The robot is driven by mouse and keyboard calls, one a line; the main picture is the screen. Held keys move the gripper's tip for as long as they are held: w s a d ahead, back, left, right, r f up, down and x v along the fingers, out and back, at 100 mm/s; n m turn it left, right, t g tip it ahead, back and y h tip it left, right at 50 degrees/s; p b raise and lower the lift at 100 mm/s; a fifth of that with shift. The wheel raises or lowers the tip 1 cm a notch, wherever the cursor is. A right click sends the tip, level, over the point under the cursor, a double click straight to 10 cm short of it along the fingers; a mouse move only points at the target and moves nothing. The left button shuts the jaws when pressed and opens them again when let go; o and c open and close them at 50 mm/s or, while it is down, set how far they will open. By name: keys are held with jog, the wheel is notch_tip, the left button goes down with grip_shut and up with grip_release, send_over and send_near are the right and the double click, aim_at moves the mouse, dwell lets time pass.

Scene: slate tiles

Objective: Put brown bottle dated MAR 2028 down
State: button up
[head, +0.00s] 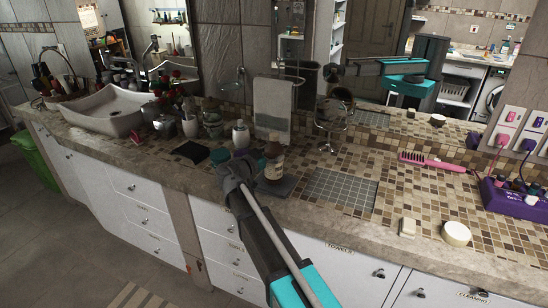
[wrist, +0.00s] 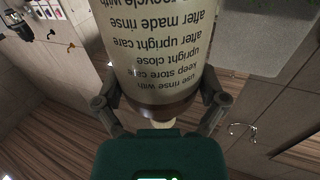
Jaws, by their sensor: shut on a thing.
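The brown bottle (head: 273,168) with a pale label is upright over a small dark slab (head: 284,188) on the tiled counter. I cannot tell whether its base touches the slab. My gripper (head: 256,163) reaches it from the left and is shut on it. In the wrist view, my gripper (wrist: 162,101) has a finger on each side of the bottle (wrist: 155,50). Its label text appears upside down, with lines such as "keep store care". No date is readable in either view.
A grey gridded patch (head: 340,191) lies bare right of the bottle. A white dispenser (head: 241,134) and a grey towel (head: 273,108) are behind. A black slab (head: 190,151) is left. A pink brush (head: 432,161), a round cream tub (head: 456,234) and a purple box (head: 512,198) are right.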

jog(key=shift+f, duration=0.1)
dwell(0.3)
jog(key=o, duration=1)
jog(key=v, duration=1.2)
jog(key=shift+r, duration=0.25)
